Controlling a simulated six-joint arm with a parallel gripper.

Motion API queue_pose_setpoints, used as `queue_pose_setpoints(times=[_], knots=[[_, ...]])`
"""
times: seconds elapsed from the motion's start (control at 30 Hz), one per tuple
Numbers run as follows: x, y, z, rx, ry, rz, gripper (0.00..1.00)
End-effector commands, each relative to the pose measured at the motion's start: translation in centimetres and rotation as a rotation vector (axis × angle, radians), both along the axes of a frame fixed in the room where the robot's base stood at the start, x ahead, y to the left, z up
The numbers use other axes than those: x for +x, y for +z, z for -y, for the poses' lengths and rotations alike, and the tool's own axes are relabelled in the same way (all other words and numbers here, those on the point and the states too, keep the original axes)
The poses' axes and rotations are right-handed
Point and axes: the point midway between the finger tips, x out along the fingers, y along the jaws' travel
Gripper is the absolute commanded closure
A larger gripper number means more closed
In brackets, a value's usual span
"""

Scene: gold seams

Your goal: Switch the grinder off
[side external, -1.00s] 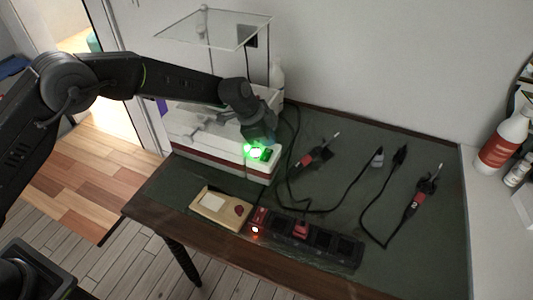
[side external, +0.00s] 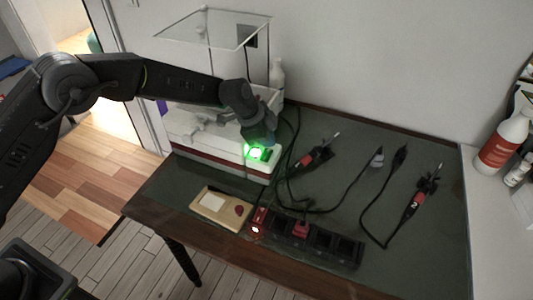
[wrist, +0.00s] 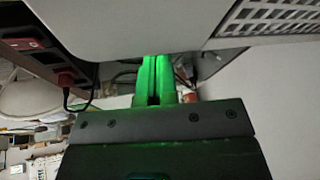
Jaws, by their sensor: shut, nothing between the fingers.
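The grinder (side external: 205,150) is a white box-shaped machine with a dark red stripe and a clear raised shield, at the back left of the table in the side view. My gripper (side external: 264,143) is just above this light, pointing down, and partly hides the panel. In the wrist view my gripper (wrist: 157,80) shows its fingers together, empty and lit green, close to a pale housing (wrist: 130,25). I cannot tell whether the fingertips touch the switch.
A black power strip (side external: 327,245) with a lit red switch and a red plug lies at the table's front. A tan box (side external: 220,207) with a red button is left of it. Soldering-type tools (side external: 318,155) and cables lie on the green mat (side external: 345,200).

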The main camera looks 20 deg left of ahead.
Motion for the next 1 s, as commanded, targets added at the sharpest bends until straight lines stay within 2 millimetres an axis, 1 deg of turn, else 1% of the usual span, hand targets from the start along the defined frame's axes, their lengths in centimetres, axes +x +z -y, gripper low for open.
queue_pose_setpoints(times=[1.0], knots=[[0.0,-1.5,0.0,0.000,0.000,0.000,1.00]])
